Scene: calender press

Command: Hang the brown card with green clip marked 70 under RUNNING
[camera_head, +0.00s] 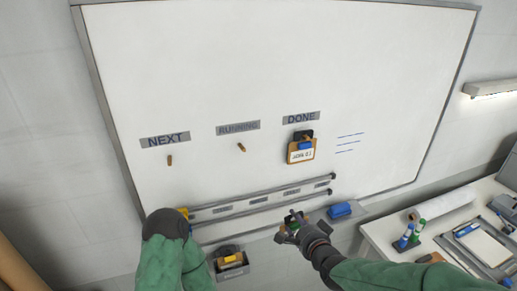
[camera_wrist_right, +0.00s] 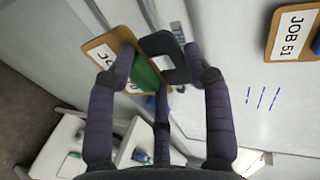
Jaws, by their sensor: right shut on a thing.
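My right gripper (camera_head: 293,226) is shut on a brown card (camera_wrist_right: 108,45) with a green clip (camera_wrist_right: 144,72) and a black hanging loop (camera_wrist_right: 165,50). In the right wrist view the fingers (camera_wrist_right: 158,72) close around the clip; the card's print is mostly hidden. It is held in front of the board's lower edge. The RUNNING label (camera_head: 238,127) is on the whiteboard (camera_head: 250,60), with a bare brown peg (camera_head: 241,147) below it. My left gripper (camera_head: 165,224) is at lower left, seen from behind; its fingers are hidden.
Another bare peg (camera_head: 169,160) is under NEXT (camera_head: 165,140). A brown card with a blue clip (camera_head: 301,151) hangs under DONE (camera_head: 300,118). A labelled rail (camera_head: 262,200) runs along the lower board. A blue eraser (camera_head: 340,210) and a grey bin (camera_head: 232,268) are nearby. A cluttered table (camera_head: 385,240) stands at right.

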